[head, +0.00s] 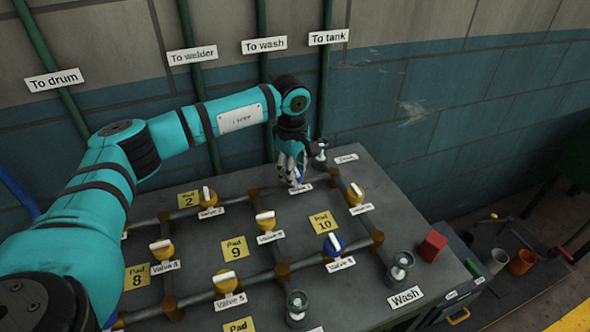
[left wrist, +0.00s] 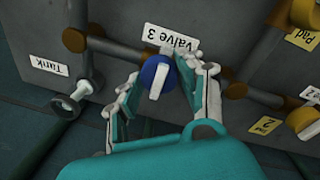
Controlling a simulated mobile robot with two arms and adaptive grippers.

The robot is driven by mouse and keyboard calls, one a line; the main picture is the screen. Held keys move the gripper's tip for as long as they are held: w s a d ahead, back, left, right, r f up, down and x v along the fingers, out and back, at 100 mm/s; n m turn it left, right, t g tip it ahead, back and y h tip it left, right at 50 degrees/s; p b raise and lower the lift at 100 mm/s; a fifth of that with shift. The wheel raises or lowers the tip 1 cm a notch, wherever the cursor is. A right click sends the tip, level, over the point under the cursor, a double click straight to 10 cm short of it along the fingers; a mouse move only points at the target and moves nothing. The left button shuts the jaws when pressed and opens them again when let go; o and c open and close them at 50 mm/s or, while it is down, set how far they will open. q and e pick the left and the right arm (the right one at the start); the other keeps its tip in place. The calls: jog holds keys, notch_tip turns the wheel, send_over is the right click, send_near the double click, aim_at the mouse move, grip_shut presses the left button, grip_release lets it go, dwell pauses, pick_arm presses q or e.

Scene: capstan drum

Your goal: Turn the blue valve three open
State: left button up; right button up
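The blue valve three (left wrist: 153,74) sits on a pipe below its "Valve 3" label (left wrist: 171,39) in the left wrist view. Its white handle (left wrist: 158,84) lies roughly across the pipe. My left gripper (left wrist: 167,80) is open, with its fingers on either side of the blue knob; the right-hand finger is close to it, and I cannot tell whether it touches. In the head view my left gripper (head: 293,180) reaches down at the panel's back edge and mostly hides valve three. My right gripper is not in view.
The panel carries pipes, several yellow valves (head: 265,220) and another blue valve (head: 333,244). A tank outlet (head: 319,154) stands just right of my left gripper. A wash outlet (head: 400,266) and a red block (head: 433,246) are at the right. The wall stands close behind.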

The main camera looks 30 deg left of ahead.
pick_arm(q)
jog(key=c, duration=0.4)
jog(key=shift+c, duration=0.2)
jog(key=shift+n, duration=0.3)
jog(key=n+b, duration=0.1)
jog(key=n, duration=0.7)
jog(key=shift+d+y+b, duration=0.1)
jog(key=shift+y+b, duration=0.3)
jog(key=n, duration=0.5)
jog(key=shift+w, duration=0.1)
jog(key=n, duration=0.3)
jog(key=shift+r+n+g, duration=0.1)
jog(key=shift+n+g, duration=0.2)
jog(key=shift+n, duration=0.3)
